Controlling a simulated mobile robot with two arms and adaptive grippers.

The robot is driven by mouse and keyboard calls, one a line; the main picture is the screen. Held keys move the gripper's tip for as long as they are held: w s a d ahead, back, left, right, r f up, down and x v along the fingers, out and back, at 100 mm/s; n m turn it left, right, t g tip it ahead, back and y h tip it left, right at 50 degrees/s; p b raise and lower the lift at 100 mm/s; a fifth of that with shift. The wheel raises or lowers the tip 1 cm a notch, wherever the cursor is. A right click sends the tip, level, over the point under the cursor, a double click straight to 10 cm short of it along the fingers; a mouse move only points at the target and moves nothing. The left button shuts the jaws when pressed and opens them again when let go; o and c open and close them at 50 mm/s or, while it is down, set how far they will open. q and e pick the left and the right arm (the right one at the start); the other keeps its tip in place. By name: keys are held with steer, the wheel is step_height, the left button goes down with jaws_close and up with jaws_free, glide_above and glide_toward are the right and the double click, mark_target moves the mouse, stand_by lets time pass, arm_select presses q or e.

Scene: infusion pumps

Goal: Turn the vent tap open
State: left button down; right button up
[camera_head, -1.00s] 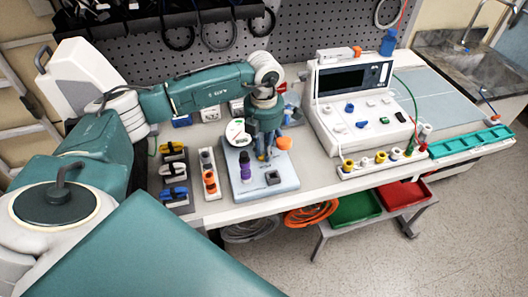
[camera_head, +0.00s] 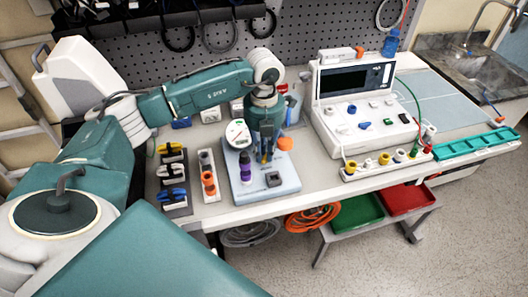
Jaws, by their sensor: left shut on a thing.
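A pale blue board (camera_head: 285,187) on the workbench carries a round white dial gauge (camera_head: 238,133), a purple-topped fitting (camera_head: 246,170), a black block (camera_head: 273,179) and an orange knob (camera_head: 285,144). My left gripper (camera_head: 266,158) reaches down over the board from above, between the gauge and the orange knob. Its fingers are shut on a small part there, which I take to be the vent tap. The fingers hide most of it, so the tap's angle cannot be read. My right gripper is not in view.
A white pump console (camera_head: 362,125) with a dark screen stands to the right. A row of coloured connectors (camera_head: 385,160) lies in front of it. Racks with yellow and blue clips (camera_head: 173,178) and orange pieces (camera_head: 208,178) stand left of the board. The bench front (camera_head: 300,200) is clear.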

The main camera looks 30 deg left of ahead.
arm_select(q)
steer(key=shift+w+r, duration=0.1)
steer(key=shift+r, duration=0.05)
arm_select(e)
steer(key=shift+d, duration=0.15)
arm_select(q)
steer(key=c, duration=2)
jaws_free()
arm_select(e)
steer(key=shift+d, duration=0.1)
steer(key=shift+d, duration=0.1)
